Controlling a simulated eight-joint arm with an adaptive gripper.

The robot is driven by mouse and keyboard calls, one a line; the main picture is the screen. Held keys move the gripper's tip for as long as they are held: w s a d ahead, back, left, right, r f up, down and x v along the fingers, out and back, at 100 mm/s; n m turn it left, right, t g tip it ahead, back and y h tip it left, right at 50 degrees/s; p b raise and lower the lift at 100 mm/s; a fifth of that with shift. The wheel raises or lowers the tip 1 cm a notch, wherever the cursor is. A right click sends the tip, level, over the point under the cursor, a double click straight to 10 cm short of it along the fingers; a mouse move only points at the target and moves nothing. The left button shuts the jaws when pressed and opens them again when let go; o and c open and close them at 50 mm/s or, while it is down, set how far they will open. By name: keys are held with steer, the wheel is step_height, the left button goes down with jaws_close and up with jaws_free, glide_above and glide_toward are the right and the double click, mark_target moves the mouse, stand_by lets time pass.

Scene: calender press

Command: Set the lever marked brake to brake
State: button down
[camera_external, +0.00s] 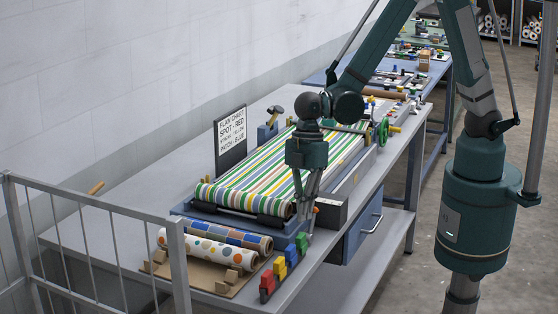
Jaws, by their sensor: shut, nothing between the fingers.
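The press (195,211) lies on the grey table with striped cloth (262,165) over its bed. I cannot read any label for the brake, and no lever can be made out for certain. A small orange tip (316,210) shows just right of my fingers, by a dark box (331,212) at the press's near right corner; it may be part of a lever. My gripper (307,236) points down, shut and empty, at this corner, in front of the roller's right end. I cannot tell whether it touches anything. My fingers hide part of the corner.
Red, yellow, blue and green blocks (279,268) stand in a row close below my fingertips. Patterned rolls (207,248) lie to the left on a board. A green handwheel (382,132) is behind. A flaw chart (231,134) stands beyond the press. A railing (90,201) is at the left.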

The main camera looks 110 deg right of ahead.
steer(key=shift+s+d+f, duration=0.3)
steer(key=shift+s+f, duration=0.05)
steer(key=shift+s, duration=0.05)
steer(key=shift+s+d+f+t+y+b, duration=0.15)
steer(key=shift+s+d+t+y+b, duration=0.3)
steer(key=shift+b, duration=0.4)
steer(key=shift+s+d+b, duration=0.35)
steer(key=shift+s+b, duration=0.05)
steer(key=shift+b, duration=0.05)
steer(key=shift+w+a, duration=0.15)
steer(key=shift+w+a, duration=0.4)
